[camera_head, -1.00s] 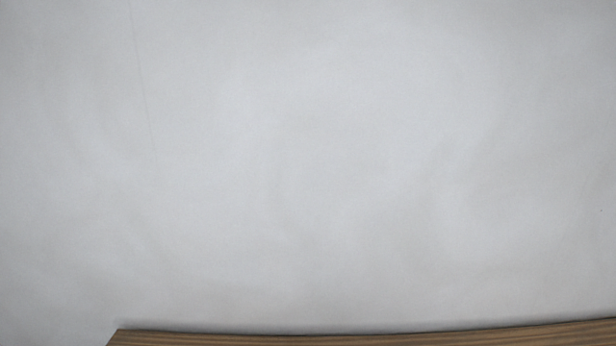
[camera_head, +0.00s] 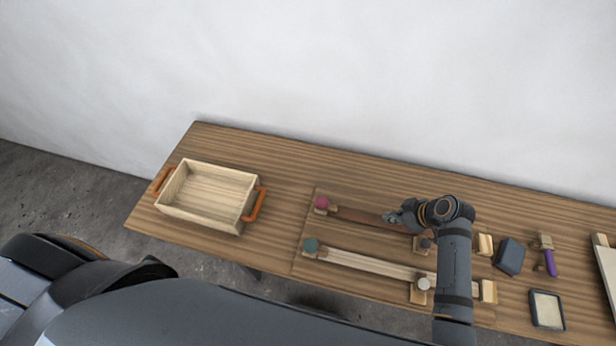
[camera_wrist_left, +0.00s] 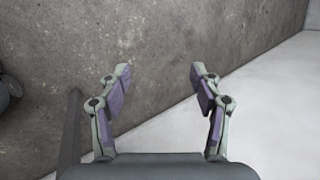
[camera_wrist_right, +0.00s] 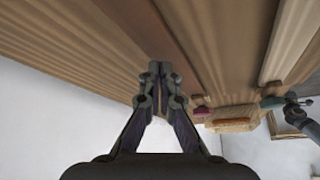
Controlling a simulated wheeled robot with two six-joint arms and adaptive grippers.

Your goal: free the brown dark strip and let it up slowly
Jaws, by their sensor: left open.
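The brown dark strip (camera_head: 362,216) lies along the back of a board on the table, with a pink knob (camera_head: 322,201) at its left end and a dark knob (camera_head: 425,243) near its right end. My right gripper (camera_head: 393,217) is over the strip's right part; its fingers look shut. In the right wrist view, the fingertips (camera_wrist_right: 155,72) are close together in front of the dark strip (camera_wrist_right: 178,45); contact cannot be told. My arm hides part of the strip's right end. My left gripper (camera_wrist_left: 160,80) is open and empty, facing grey floor and white wall.
A pale strip (camera_head: 365,262) lies in front, with a teal knob (camera_head: 311,245) and a white knob (camera_head: 423,284). A wooden tray (camera_head: 170,204) with orange handles stands left. A dark block (camera_head: 510,257), purple-handled tool (camera_head: 550,263) and small dark-rimmed tray (camera_head: 534,310) are right.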

